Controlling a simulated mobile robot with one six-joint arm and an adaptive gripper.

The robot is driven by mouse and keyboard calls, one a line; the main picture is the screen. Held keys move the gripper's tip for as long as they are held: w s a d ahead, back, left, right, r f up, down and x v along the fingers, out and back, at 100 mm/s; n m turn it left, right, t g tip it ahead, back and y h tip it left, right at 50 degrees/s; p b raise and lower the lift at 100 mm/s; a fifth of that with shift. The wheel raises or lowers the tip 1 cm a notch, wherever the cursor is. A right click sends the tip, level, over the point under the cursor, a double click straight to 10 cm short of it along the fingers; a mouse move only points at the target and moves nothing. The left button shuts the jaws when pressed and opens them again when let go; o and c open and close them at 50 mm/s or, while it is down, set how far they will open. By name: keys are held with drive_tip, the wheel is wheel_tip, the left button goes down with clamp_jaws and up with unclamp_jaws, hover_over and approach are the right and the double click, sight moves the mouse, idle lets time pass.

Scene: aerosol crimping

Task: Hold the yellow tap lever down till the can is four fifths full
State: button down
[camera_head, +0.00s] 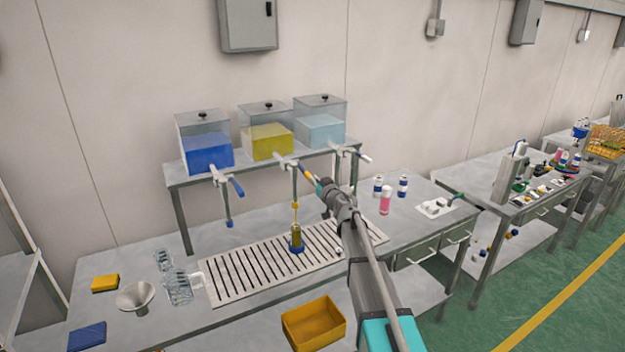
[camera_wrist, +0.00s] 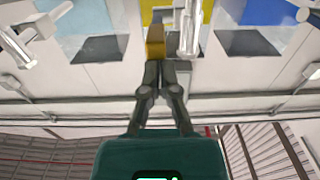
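The yellow tap lever (camera_head: 308,172) slants down to the right from the tap under the yellow tank (camera_head: 267,141). My gripper (camera_head: 318,184) is at the lever's outer end, its fingers close together. In the wrist view the fingertips (camera_wrist: 160,67) meet the end of the yellow lever (camera_wrist: 155,42), with no clear sign that they clasp it. The can (camera_head: 296,236) stands upright in a blue holder on the slatted drip tray (camera_head: 232,276), below the yellow nozzle (camera_head: 295,205). It looks yellowish inside; its exact level is too small to read. A thin yellow line shows between nozzle and can.
A blue tank (camera_head: 207,150) and a pale tank (camera_head: 320,130) flank the yellow one, with their own levers. A funnel (camera_head: 136,297), wire baskets (camera_head: 178,288) and a yellow bin (camera_head: 314,323) are nearer. Small bottles and a pink can (camera_head: 385,203) stand right of my arm.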

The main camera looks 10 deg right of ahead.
drive_tip(key=f+b+v, duration=0.2)
drive_tip(key=v, duration=0.7)
drive_tip(key=s+d+f+m+h, duration=0.2)
drive_tip(key=s+d+m+h, duration=0.3)
drive_tip(key=d+h, duration=0.45)
drive_tip(key=s+d+f+m+g+h, duration=0.3)
drive_tip(key=s+f+m+g+h, duration=0.1)
drive_tip(key=s+f+g, duration=0.25)
drive_tip(key=s+a+f+n+g+y, duration=0.1)
drive_tip(key=s+a+f+g+y, duration=0.1)
drive_tip(key=s, duration=0.5)
drive_tip(key=s+a+f+n+g+y, duration=0.2)
drive_tip(key=s+a+f+g, duration=0.2)
drive_tip(key=s, duration=0.3)
drive_tip(key=s+a+f+n+g+y, duration=0.1)
drive_tip(key=s+a+f+g+y, duration=0.1)
drive_tip(key=s, duration=0.6)
wheel_tip(320, 180, down, 3)
drive_tip(key=shift+a+r+g, duration=0.15)
drive_tip(key=shift+a+g, duration=0.6)
drive_tip(key=shift+g, duration=0.5)
